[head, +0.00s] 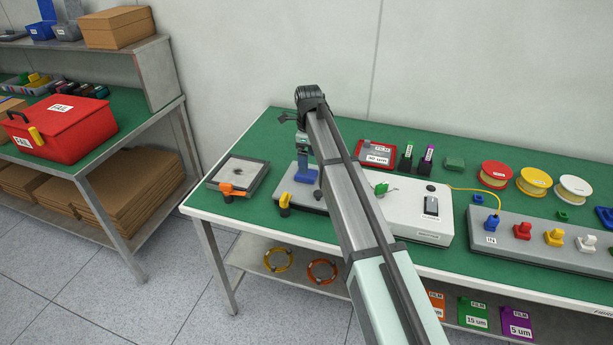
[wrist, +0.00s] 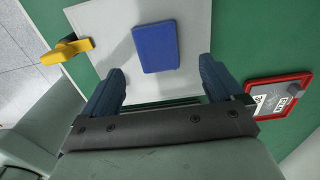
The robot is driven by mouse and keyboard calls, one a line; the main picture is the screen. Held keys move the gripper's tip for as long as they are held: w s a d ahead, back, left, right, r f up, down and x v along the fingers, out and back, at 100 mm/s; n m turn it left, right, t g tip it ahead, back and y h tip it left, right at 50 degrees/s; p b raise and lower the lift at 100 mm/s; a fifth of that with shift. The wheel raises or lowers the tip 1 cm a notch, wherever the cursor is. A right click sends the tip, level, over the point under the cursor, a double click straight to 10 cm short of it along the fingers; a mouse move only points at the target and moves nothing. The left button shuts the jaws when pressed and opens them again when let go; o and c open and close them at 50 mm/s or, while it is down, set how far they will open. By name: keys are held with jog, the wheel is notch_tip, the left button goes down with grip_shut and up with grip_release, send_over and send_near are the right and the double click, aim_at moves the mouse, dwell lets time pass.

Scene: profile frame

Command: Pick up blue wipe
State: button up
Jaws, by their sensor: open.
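The blue wipe (wrist: 156,46) is a flat blue rectangle lying on a pale grey plate (wrist: 112,25) in the wrist view. In the head view, a blue patch (head: 306,174) shows on the plate (head: 313,203), beside my arm; I cannot tell how much of it is the wipe. My gripper (wrist: 160,80) is open and empty, its two dark blue fingers apart. The wipe lies ahead of the fingertips, roughly centred between them, and nothing is held. In the head view my arm hides most of the gripper and part of the plate.
A yellow clamp (wrist: 68,48) sits at the plate's edge. A red-framed tray (wrist: 278,95) is to the right in the wrist view. In the head view, a white box (head: 420,215) stands right of the plate, and a grey plate with an orange clamp (head: 232,190) stands left.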

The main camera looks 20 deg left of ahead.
jog(key=shift+s+a+f, duration=0.1)
jog(key=shift+a+f, duration=0.05)
jog(key=shift+f, duration=1.25)
jog(key=shift+a+f, duration=0.1)
jog(key=shift+f, duration=1.25)
jog(key=shift+c, duration=0.2)
jog(key=c, duration=1.1)
